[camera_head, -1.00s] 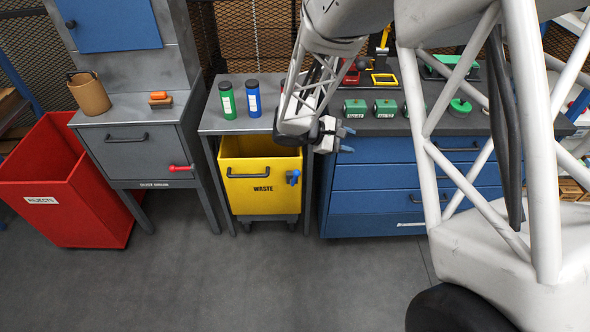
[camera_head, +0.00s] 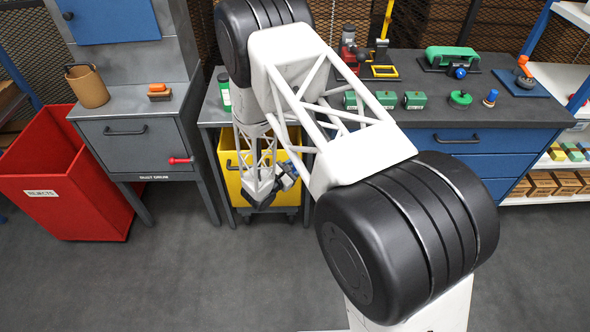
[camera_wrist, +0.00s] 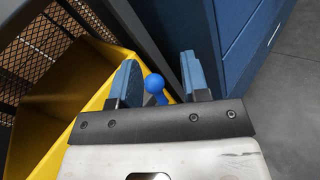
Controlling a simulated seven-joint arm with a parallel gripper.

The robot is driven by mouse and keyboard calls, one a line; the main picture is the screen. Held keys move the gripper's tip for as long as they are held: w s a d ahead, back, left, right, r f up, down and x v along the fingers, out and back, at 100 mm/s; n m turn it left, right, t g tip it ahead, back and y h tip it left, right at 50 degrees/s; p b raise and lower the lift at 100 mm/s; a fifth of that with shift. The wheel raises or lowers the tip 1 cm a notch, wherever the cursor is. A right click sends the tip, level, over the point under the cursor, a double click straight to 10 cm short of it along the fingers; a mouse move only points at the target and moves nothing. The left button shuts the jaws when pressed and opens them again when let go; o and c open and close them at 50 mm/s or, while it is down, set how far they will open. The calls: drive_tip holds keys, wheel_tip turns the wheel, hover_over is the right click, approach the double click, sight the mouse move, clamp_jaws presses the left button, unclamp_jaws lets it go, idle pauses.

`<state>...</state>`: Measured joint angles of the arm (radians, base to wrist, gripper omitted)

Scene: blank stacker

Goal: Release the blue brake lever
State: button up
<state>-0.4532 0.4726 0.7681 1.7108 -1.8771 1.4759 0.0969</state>
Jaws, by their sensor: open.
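The blue brake lever (camera_wrist: 155,86) shows in the wrist view as a round blue knob on a short stem, at the front right of the yellow waste bin (camera_wrist: 62,138). My gripper (camera_wrist: 158,79) is open, one blue finger on each side of the knob, with gaps visible. I cannot tell whether the knob is at fingertip depth.
A blue drawer cabinet (camera_head: 465,142) stands right of the bin, close to my gripper. A grey cabinet with a red handle (camera_head: 181,160) and a red rejects bin (camera_head: 90,205) stand left. The floor in front (camera_head: 200,280) is clear.

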sight(294, 170)
drive_tip(key=a+f+n+t+y, duration=0.2)
drive_tip(key=a+f+n, duration=0.1)
drive_tip(key=f, duration=0.4)
drive_tip(key=shift+s+a+f+t+y, duration=0.3)
drive_tip(key=shift+a+f+t, duration=0.1)
drive_tip(key=shift+a, duration=0.2)
drive_tip(key=shift+w+d, duration=0.1)
drive_tip(key=shift+x, duration=3.75)
clamp_jaws()
